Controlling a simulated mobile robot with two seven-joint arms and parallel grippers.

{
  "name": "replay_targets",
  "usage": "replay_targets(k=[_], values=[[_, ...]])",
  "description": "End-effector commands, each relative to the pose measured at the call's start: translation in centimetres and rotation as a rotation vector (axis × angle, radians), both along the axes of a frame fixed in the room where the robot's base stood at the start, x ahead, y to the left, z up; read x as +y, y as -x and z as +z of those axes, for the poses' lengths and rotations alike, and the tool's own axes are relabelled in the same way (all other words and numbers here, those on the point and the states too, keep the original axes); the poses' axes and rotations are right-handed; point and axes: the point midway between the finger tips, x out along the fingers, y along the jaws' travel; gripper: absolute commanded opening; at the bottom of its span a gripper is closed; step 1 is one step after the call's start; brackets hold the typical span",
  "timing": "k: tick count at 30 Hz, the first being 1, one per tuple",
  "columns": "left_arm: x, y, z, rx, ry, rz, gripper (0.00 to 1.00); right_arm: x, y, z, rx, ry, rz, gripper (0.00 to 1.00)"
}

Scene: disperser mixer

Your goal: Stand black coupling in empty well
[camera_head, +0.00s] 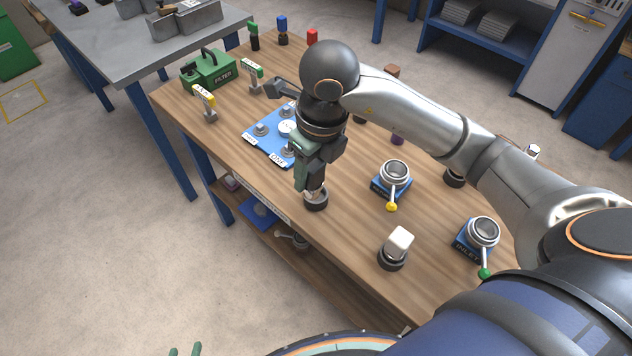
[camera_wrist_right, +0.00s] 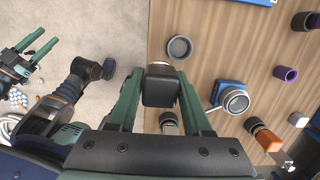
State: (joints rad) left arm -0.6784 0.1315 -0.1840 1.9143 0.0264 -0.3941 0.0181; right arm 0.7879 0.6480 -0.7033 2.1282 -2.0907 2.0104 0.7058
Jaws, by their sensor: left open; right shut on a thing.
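My right gripper (camera_wrist_right: 160,100) is shut on the black coupling (camera_wrist_right: 160,88), a dark block-like piece with a silvery end. It hangs pointing down over the front part of the wooden table; in the head view this gripper (camera_head: 308,185) hides most of the coupling. A round black well (camera_head: 316,203) sits right below it there. In the right wrist view the well (camera_wrist_right: 179,47) looks empty and lies just beyond the coupling, apart from it in the picture. My left gripper (camera_head: 185,351) is open and empty, off the table at the bottom edge; it also shows in the wrist view (camera_wrist_right: 38,50).
Another black well (camera_head: 392,262) holds a white-topped piece. Two blue-based valves with silver rings (camera_head: 395,172) (camera_head: 482,232) stand to the right. A blue panel (camera_head: 262,148), small sign stands and a green filter box (camera_head: 208,70) are at the left. My right arm covers the back.

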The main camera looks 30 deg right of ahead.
Motion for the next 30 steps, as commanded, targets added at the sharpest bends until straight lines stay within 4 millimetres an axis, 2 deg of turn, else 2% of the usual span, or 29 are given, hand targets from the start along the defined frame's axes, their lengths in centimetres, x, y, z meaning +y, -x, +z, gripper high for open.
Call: replay_targets(k=[1, 3, 9, 16, 21, 30], values=[[0.0, 0.0, -0.5, 0.0, 0.0, 0.0, 0.5, -0.6, -0.7, -1.4, 0.007, -0.002, -0.004, 0.0], [0.0, 0.0, -0.7, 0.0, 0.0, 0.0, 0.5, -1.2, -1.5, -2.7, 0.007, -0.001, -0.003, 0.0], [0.0, 0.0, -0.5, 0.0, 0.0, 0.0, 0.5, -2.4, -3.1, -4.7, 0.0, -0.001, 0.0, 0.0], [0.0, 0.0, -0.5, 0.0, 0.0, 0.0, 0.5, -3.1, -4.0, -6.0, 0.001, 0.0, 0.0, 0.0], [0.0, 0.0, -0.1, 0.0, 0.0, 0.0, 0.5, -3.0, -3.9, -8.5, 0.003, -0.002, 0.003, 0.0], [0.0, 0.0, -0.2, 0.0, 0.0, 0.0, 0.5, -3.0, -4.0, -9.0, -0.003, -0.001, 0.003, 0.0]])
